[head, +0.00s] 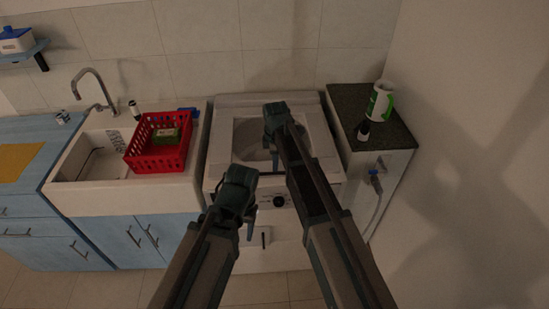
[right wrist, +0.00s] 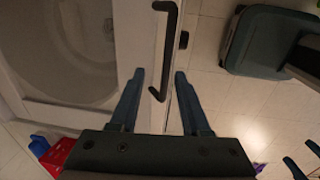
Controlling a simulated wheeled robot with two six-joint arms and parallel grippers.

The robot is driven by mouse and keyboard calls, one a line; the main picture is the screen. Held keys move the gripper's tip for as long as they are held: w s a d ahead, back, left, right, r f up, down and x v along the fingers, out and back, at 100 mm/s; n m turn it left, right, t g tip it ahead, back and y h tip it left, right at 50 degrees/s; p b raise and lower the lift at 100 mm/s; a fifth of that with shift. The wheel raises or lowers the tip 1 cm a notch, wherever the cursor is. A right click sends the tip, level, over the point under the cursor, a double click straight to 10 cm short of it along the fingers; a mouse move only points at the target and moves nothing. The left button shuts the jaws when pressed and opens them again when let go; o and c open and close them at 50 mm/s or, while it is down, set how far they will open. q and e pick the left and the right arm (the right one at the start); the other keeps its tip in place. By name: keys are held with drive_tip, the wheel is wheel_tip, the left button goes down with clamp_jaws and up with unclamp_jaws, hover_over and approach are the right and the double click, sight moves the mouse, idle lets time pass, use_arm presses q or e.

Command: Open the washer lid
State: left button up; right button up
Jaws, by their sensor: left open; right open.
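The white washer (head: 225,107) stands in the middle of the head view. Its lid (head: 240,135) has a round window and looks shut. The window also shows at the left in the right wrist view (right wrist: 72,45). A dark bar handle (right wrist: 168,45) runs along the lid's front edge. My right gripper (right wrist: 160,74) is open, with one finger on each side of the handle's near end in the picture; contact cannot be told. My right arm hides part of the lid in the head view. My left gripper (head: 248,222) is open and empty at the washer's front.
A sink (head: 95,200) with a red basket (head: 160,155) stands left of the washer. At the right is a dark-topped cabinet (head: 355,100) with a green-and-white container (head: 380,100) and a small dark bottle (head: 363,131). A wall closes off the right side.

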sight(275, 173)
drive_tip(key=shift+s+f+t+b, duration=0.25)
drive_tip(key=shift+f+b, duration=0.55)
drive_tip(key=shift+f, duration=0.2)
drive_tip(key=shift+s+f+t+b, duration=0.15)
drive_tip(key=shift+f+t+b, duration=0.1)
drive_tip(key=shift+f+b, duration=0.6)
